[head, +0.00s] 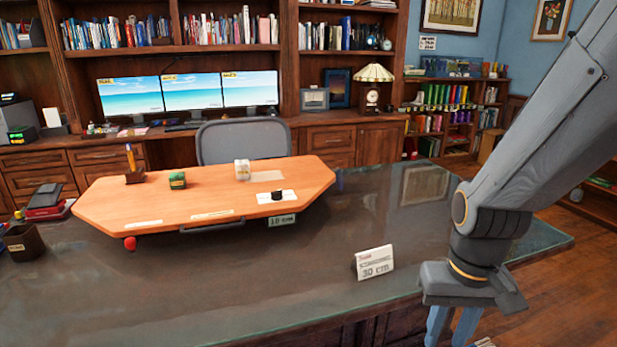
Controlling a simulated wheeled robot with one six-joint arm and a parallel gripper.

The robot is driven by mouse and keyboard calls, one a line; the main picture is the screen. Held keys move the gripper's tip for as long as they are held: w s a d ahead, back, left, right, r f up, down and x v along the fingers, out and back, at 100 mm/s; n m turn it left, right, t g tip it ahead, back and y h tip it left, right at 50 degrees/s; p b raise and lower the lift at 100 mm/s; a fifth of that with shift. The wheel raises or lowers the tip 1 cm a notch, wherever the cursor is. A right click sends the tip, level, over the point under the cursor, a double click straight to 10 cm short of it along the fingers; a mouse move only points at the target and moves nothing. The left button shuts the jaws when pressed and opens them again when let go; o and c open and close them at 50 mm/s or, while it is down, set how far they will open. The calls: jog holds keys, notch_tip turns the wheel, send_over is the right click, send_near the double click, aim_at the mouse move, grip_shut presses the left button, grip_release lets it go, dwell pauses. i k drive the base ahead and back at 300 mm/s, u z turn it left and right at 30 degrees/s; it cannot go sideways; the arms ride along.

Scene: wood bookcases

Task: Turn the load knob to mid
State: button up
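My gripper (454,335) hangs at the bottom right, well apart from the knob and board. Its two blue fingers show a gap between them, and their tips are cut off by the lower edge. I see nothing held in the visible part.
A "30 cm" sign (374,263) stands on the dark desk (250,285). The desk between sign and board is clear.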

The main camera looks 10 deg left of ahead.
aim_at(276, 195)
jog(key=u, duration=0.2)
jog(key=i, duration=1.2)
jog(key=u, duration=0.55)
